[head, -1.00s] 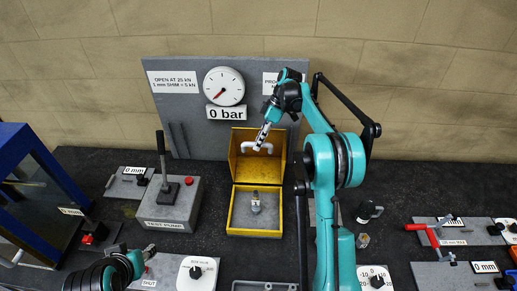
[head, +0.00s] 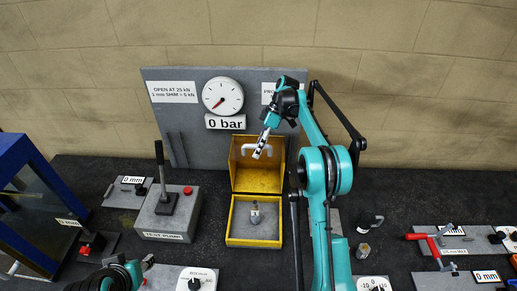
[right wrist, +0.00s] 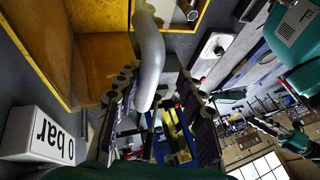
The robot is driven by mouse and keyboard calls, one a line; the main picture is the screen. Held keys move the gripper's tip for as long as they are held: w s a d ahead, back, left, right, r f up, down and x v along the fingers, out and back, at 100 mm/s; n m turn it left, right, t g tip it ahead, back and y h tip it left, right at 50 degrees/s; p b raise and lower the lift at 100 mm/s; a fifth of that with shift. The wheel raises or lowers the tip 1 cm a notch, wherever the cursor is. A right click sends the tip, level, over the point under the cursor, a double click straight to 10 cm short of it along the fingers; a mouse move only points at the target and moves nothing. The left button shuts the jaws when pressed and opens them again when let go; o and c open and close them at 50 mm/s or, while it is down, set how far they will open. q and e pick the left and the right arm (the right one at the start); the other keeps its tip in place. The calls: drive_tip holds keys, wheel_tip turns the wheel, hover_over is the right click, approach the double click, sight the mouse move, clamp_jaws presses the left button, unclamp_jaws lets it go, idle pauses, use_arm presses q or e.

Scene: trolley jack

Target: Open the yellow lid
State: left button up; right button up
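The yellow lid (head: 277,160) stands upright, swung up behind the yellow box (head: 232,240). A pale bar handle (head: 223,150) is on the lid. The open box holds a small grey metal part (head: 255,213). My right gripper (head: 262,148) is in front of the lid, at the right part of the handle. In the right wrist view the grey handle (right wrist: 150,60) reaches between the spread fingers of the right gripper (right wrist: 160,105); I cannot tell whether they touch it. My left arm shows at the bottom left, but its fingers cannot be made out.
A grey panel with a gauge (head: 222,97) reading 0 bar stands behind the box. A test pump (head: 170,212) with an upright lever is left of the box. A blue frame (head: 30,180) stands far left. Fixtures with a red clamp (head: 432,240) lie at the right.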

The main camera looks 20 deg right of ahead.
drive_tip(key=shift+s+r, duration=0.1)
drive_tip(key=shift+r, duration=0.25)
drive_tip(key=v, duration=0.5)
drive_tip(key=shift+w+d+r, duration=0.2)
drive_tip(key=shift+w+d, duration=0.05)
drive_tip(key=shift+d, duration=0.1)
drive_tip(key=shift+w+d+r, duration=0.1)
drive_tip(key=shift+d+r, duration=0.2)
drive_tip(key=shift+r, duration=0.25)
drive_tip(key=shift+a, duration=0.1)
